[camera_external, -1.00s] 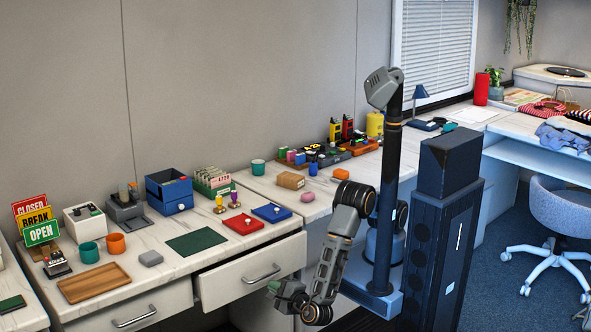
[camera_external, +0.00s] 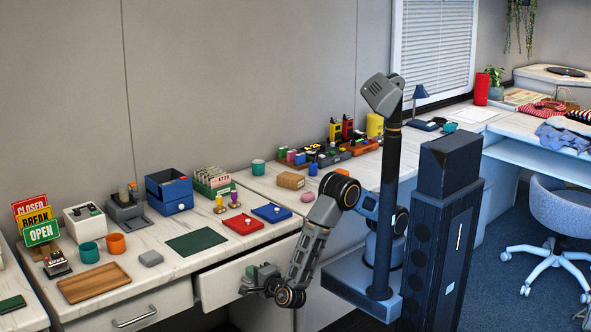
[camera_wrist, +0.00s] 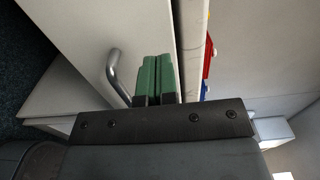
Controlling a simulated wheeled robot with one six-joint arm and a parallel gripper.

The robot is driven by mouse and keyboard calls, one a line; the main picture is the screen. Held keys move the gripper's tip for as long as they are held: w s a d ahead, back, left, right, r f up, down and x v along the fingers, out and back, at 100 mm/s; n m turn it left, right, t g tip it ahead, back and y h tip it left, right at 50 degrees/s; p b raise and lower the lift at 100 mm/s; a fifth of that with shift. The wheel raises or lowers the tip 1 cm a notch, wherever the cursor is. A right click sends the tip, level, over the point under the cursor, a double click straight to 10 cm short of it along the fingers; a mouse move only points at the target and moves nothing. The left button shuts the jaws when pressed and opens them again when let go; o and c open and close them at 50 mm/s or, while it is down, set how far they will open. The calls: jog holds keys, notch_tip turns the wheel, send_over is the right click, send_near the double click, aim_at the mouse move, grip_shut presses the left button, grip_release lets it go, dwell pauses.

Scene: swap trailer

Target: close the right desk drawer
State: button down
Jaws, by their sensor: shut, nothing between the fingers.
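The right desk drawer (camera_external: 222,284) has a white front with a metal handle. In the external view its front stands slightly out from under the desk top, with a dark gap along its upper edge. My gripper (camera_external: 250,272) is in front of this drawer front, over the handle's area, and hides the handle there. In the wrist view the green fingers (camera_wrist: 154,60) are shut together and empty, pointing at the white drawer front (camera_wrist: 120,25). The curved handle (camera_wrist: 118,75) is just left of the fingers. Whether the fingertips touch the front cannot be told.
The left drawer (camera_external: 150,309) has its own handle. On the desk top (camera_external: 135,277) above are a wooden tray (camera_external: 93,283), a green mat (camera_external: 191,243), a red tray (camera_external: 243,224) and a blue tray (camera_external: 272,212). My forearm covers the right part of the drawer front.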

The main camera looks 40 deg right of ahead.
jog(key=shift+w, duration=1.55)
jog(key=w+p, duration=0.3)
jog(key=w, duration=0.3)
jog(key=shift+w, duration=0.2)
jog(key=shift+r, duration=0.15)
jog(key=shift+s+p, duration=0.35)
jog(key=shift+s, duration=0.25)
jog(key=p, duration=0.2)
send_near(242, 265)
jog(key=shift+s, duration=0.25)
